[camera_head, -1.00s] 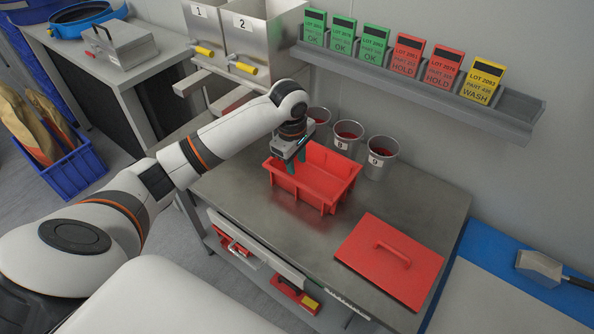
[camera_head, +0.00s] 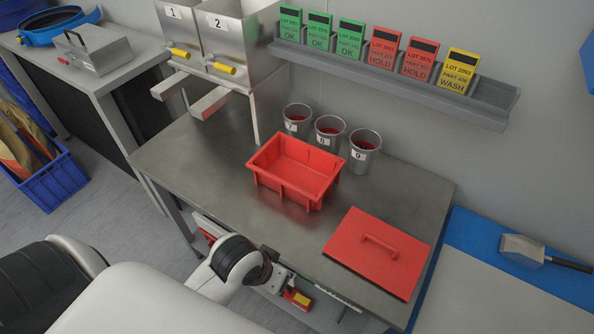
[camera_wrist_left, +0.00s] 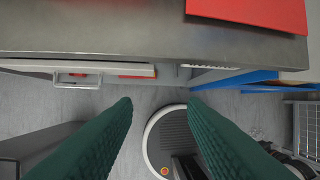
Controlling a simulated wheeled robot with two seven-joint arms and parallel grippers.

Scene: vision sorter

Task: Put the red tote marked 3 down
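The red tote (camera_head: 258,164) stands upright and empty on the steel table, in front of three metal cups. No mark 3 shows on its visible sides. My left gripper (camera_wrist_left: 160,104) is open and empty in the left wrist view, its two green fingers wide apart. In the head view my left wrist is at the table's front edge, well clear of the tote, and the fingers are hidden there. The tote is not in the left wrist view. My right gripper is not in view.
A red lid (camera_head: 374,254) with a handle lies at the table's (camera_head: 205,160) front right. Cups marked 7 (camera_head: 297,117), 8 (camera_head: 329,130) and 9 (camera_head: 364,146) stand behind the tote. Hoppers 1 and 2 (camera_head: 228,40) are at the back left. The table's left part is clear.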

